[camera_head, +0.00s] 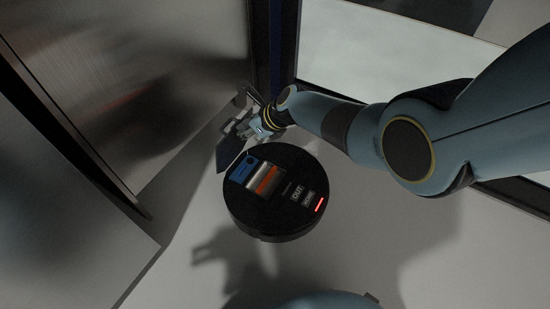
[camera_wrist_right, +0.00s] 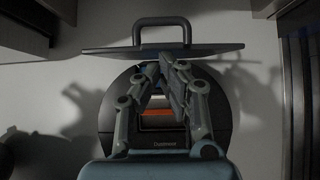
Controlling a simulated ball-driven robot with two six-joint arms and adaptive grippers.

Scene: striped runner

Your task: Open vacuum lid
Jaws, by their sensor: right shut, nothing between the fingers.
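The round black robot vacuum (camera_head: 270,215) lies on the floor, and its body also shows behind my gripper in the right wrist view (camera_wrist_right: 222,118). Its dark lid (camera_head: 229,152) stands raised at the vacuum's upper-left edge, with the compartment uncovered. In the right wrist view the lid (camera_wrist_right: 100,50) shows nearly edge-on, with its arched handle (camera_wrist_right: 160,20) on the far side. My right gripper (camera_head: 262,128) is shut and empty, close beside the raised lid; in the wrist view its fingertips (camera_wrist_right: 166,68) are just in front of it. Contact cannot be told. My left gripper is out of view.
The open compartment holds a blue part (camera_head: 243,170) and an orange-striped part (camera_head: 266,180). Brushed-metal panels (camera_head: 130,80) stand to the left, and a dark frame edge rises behind the gripper. The pale floor (camera_head: 390,250) is clear right of the vacuum.

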